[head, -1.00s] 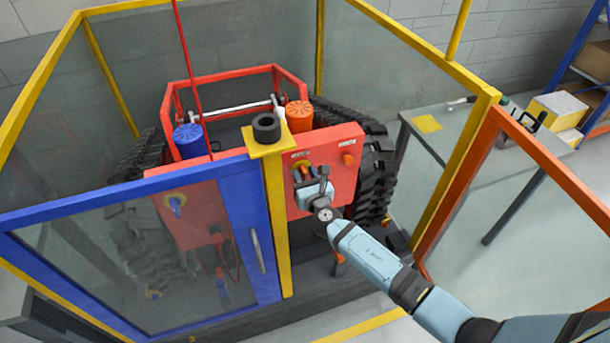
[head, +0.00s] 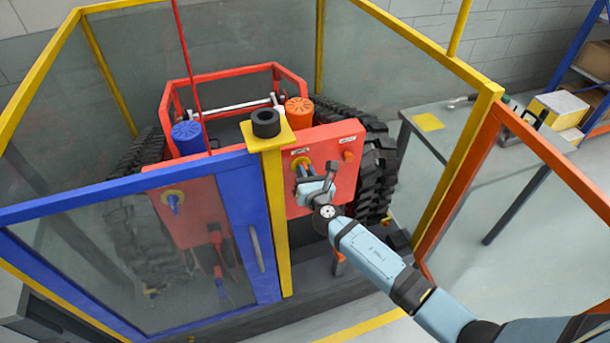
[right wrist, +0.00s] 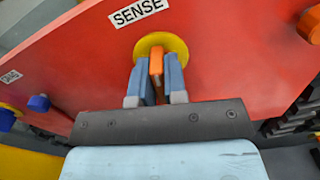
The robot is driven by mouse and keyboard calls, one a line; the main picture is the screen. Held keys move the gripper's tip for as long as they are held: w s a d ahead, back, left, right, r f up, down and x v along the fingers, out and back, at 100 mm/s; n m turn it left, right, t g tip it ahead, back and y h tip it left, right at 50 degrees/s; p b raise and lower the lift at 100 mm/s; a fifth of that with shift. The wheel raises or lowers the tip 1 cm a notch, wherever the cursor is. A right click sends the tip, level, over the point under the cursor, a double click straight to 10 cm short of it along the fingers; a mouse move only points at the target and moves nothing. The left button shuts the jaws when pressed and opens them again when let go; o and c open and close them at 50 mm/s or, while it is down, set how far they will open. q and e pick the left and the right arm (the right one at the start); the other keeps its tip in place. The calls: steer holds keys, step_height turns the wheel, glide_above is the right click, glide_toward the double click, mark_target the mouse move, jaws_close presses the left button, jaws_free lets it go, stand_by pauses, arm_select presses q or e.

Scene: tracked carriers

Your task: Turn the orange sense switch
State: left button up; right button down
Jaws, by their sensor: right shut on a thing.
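The orange sense switch (right wrist: 156,62) sits on a round yellow base (right wrist: 178,42) on the red panel (right wrist: 225,40), under a SENSE label (right wrist: 138,11) in the right wrist view. My right gripper (right wrist: 157,78) is shut on its handle, one blue-grey finger on each side. The handle stands about upright in that view while the label and panel are tilted. In the head view my right gripper (head: 306,173) is at the red panel (head: 338,178) and mostly hides the switch; part of the yellow base shows. My left gripper is not in view.
A smaller orange knob (head: 348,156) is right of the switch. A blue switch (head: 173,203) shows through the blue-framed clear door (head: 250,215) on the left. A yellow post (head: 276,215) stands close left of my gripper. A black track (head: 376,175) is on the right.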

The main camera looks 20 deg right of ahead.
steer(key=m+b, duration=0.1)
steer(key=m, duration=0.2)
steer(key=shift+f+b, duration=0.2)
steer(key=shift+b, duration=0.2)
steer(key=m+b, duration=0.3)
steer(key=m, duration=0.3)
steer(key=shift+d, duration=0.1)
steer(key=m+b, duration=0.1)
steer(key=m, duration=0.2)
steer(key=shift+m+b, duration=0.65)
steer(key=shift+m, duration=1.15)
steer(key=c, duration=1.2)
jaws_free()
steer(key=shift+o, duration=0.2)
steer(key=shift+s, duration=0.1)
